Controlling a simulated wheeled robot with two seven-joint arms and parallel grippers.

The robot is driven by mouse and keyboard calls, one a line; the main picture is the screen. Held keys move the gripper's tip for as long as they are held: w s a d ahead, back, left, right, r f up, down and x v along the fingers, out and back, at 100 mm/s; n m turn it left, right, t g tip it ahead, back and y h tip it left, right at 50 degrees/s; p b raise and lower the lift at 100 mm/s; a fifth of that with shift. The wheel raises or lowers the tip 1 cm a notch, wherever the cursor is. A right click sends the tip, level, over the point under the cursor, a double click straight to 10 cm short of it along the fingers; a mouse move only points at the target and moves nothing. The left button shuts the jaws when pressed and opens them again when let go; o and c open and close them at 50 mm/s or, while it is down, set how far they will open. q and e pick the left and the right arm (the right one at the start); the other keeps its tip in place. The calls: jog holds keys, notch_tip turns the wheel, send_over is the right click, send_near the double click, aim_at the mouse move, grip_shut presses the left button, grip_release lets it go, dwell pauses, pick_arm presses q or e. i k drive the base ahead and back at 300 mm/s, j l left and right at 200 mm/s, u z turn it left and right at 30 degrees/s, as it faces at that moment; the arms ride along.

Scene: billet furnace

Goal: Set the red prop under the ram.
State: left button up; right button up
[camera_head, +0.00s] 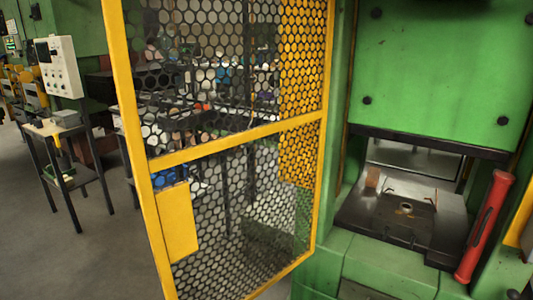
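The red prop (485,228) is a long red bar with a dark slot along it. It stands tilted at the right front corner of the press, beside the dark press bed (440,238). The ram (440,75) is the large green block with bolts above, with a dark plate (425,142) along its lower edge. An open gap lies between that plate and the bed, and the prop is outside it, to the right. The bed carries a plate with a round hole and small handles. Neither of my grippers is in view.
A yellow-framed mesh guard door (222,143) stands swung open left of the press. A small black-legged table (60,125) and a grey control box (58,66) are at the far left. The floor (110,255) between table and door is clear.

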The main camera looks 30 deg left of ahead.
aim_at(501, 182)
jog(key=j+z, duration=0.15)
jog(key=j, duration=0.4)
jog(key=i+j+z, duration=0.15)
jog(key=j, duration=0.4)
jog(key=j+z, duration=0.15)
jog(key=j, duration=0.35)
jog(key=k+j+z, duration=0.15)
jog(key=j, duration=0.4)
jog(key=j+z, duration=0.2)
jog(key=j, duration=0.35)
jog(key=j+z, duration=0.15)
jog(key=j, duration=0.35)
jog(key=k+j+z, duration=0.15)
jog(key=j, duration=0.35)
jog(key=i+l+u, duration=0.1)
jog(key=l+u, duration=1.15)
jog(key=l, duration=0.4)
jog(key=l+u, duration=0.25)
jog(key=l, duration=0.45)
jog(key=l+u, duration=0.25)
jog(key=l, duration=0.15)
jog(key=l+u, duration=0.25)
jog(key=l, duration=0.2)
